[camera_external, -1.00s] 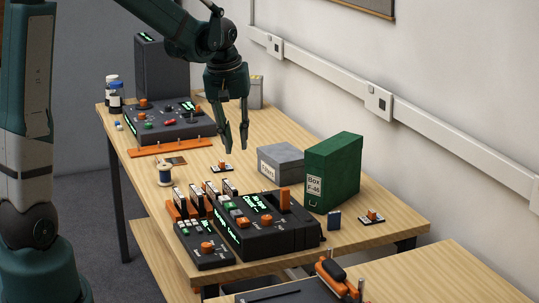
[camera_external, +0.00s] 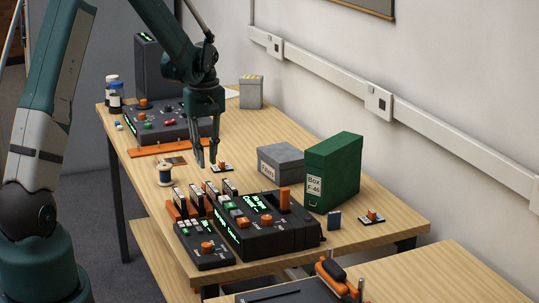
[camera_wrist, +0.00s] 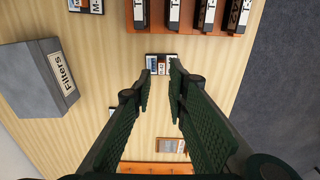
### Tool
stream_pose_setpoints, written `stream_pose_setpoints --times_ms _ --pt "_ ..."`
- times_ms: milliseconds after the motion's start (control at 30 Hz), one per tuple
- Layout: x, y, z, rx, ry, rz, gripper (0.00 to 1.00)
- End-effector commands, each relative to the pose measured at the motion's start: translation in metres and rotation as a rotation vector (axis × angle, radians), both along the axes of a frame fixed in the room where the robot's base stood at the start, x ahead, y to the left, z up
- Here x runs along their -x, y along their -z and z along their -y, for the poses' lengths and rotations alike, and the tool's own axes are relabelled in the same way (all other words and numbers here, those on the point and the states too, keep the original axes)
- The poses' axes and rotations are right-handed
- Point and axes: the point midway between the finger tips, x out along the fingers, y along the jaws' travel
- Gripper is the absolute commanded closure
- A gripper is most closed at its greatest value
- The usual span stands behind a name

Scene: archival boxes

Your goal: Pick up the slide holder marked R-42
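Several slide holders with white label ends stand in an orange rack (camera_external: 174,212) at the table's front left. In the wrist view the slide holders (camera_wrist: 207,14) line the top edge, with labels too cut off or small to read surely; I cannot tell which is R-42. My gripper (camera_external: 207,165) is open and empty, pointing down above the table behind the rack.
A grey Filters box (camera_external: 280,161) and green box (camera_external: 333,172) stand right of the gripper. A dark console (camera_external: 265,228) is in front, another console (camera_external: 160,122) behind. Bare wood lies around the small piece.

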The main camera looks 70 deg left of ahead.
Motion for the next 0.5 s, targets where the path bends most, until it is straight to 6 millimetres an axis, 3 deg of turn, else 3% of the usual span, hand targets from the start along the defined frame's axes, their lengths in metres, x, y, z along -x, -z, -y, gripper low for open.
stream_pose_setpoints --times_ms 500 --pt "0.0032 0.0074 -0.008 0.006 -0.022 -0.006 0.84"
